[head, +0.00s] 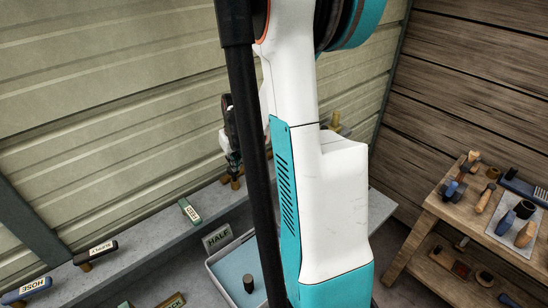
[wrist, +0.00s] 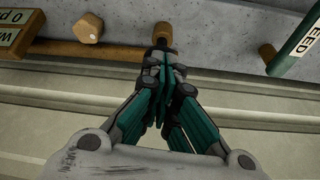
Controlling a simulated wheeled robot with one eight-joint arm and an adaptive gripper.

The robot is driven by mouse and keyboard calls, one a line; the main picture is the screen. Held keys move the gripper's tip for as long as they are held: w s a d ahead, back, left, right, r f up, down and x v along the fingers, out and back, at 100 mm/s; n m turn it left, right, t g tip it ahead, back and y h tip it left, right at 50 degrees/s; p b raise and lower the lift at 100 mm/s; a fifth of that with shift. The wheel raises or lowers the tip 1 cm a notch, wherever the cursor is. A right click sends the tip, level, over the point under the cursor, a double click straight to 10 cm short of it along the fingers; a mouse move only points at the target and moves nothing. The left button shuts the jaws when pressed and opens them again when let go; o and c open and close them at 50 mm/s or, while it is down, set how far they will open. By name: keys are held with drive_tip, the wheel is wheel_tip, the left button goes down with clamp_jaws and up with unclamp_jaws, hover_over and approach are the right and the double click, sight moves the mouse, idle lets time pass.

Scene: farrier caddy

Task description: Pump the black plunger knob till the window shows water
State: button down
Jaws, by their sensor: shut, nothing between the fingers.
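My gripper (head: 234,168) is shut and empty, with its fingertips pointing down at the grey ledge along the metal wall. In the wrist view my gripper (wrist: 160,62) has its fingers together, their tips at or just above a brass-coloured stub (wrist: 162,33); I cannot tell whether they touch. A short black cylinder (head: 249,284) stands in a pale blue tray (head: 216,276) below; I cannot tell whether it is the plunger knob. I make out no other black knob. No water window can be made out; my arm hides much of the middle.
Labelled blocks line the ledge: HOSE (head: 27,290), SUPPLY (head: 95,252) and a green one (head: 190,211), with a HALF sign (head: 217,238) below. A brass hex knob (wrist: 88,27) and pipe (wrist: 95,52) lie beside my fingers. A wooden bench (head: 440,210) with tools stands right.

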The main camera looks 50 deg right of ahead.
drive_tip(key=shift+f, duration=0.1)
idle(0.3)
drive_tip(key=shift+f+b, duration=2.05)
drive_tip(key=shift+f, duration=0.2)
drive_tip(key=shift+r+p, duration=1.5)
drive_tip(key=shift+r, duration=0.9)
drive_tip(key=shift+f, duration=0.2)
